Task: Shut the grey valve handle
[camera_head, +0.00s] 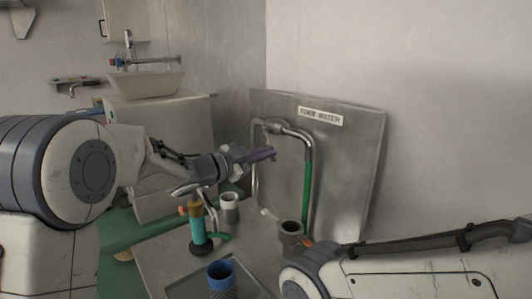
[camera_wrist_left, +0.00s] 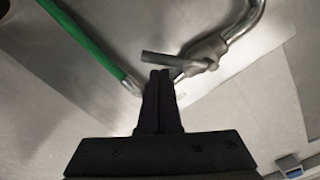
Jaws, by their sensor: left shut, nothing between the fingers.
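The grey valve handle (camera_wrist_left: 172,59) is a short metal lever on a bent metal pipe (camera_wrist_left: 245,22) in the left wrist view. In the head view the valve (camera_head: 272,127) sits on the pipe in front of a metal panel; its lever is too small to make out there. My left gripper (camera_head: 268,154) is shut and empty, just below the valve in the head view. In the left wrist view its fingertips (camera_wrist_left: 160,76) are right beside the lever; I cannot tell whether they touch it. My right gripper is not in view.
The metal panel (camera_head: 350,150) carries a label ending in "WATER". A green hose section (camera_head: 306,190) runs down the pipe. On the table stand a blue cup (camera_head: 221,274), a dark grey cup (camera_head: 291,230), a white-topped cup (camera_head: 229,202) and a teal-and-orange item (camera_head: 197,225). A sink (camera_head: 145,85) is behind.

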